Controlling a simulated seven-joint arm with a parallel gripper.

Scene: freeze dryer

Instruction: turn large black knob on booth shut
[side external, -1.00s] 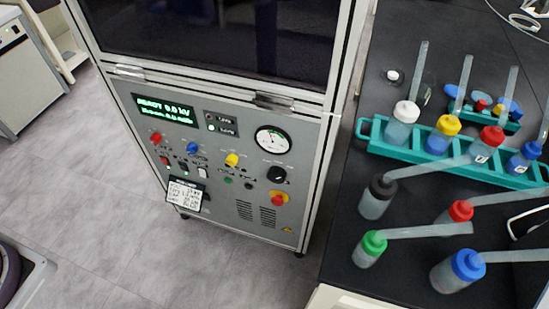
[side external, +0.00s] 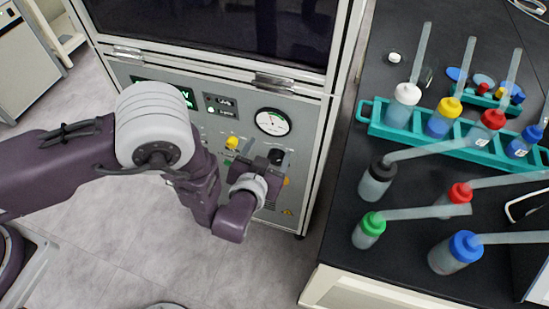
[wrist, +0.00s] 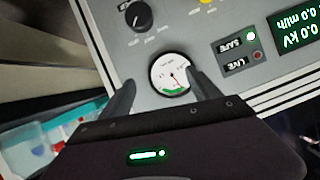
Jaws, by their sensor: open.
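The large black knob (wrist: 139,15) is on the grey front panel of the booth (side external: 302,140), below and right of the round dial gauge in the side view. It shows near the top of the wrist view, its pointer mark partly visible. In the side view the knob (side external: 277,156) is partly hidden by my gripper (side external: 262,164). In the wrist view my gripper (wrist: 160,79) is open and empty, its two fingers either side of the gauge (wrist: 172,76). The knob lies beyond the fingertips, apart from them.
A yellow knob (side external: 232,142) is left of the black knob. A black bench (side external: 400,270) at the right holds a teal rack (side external: 378,128) and several wash bottles. The floor (side external: 130,240) in front of the booth is clear.

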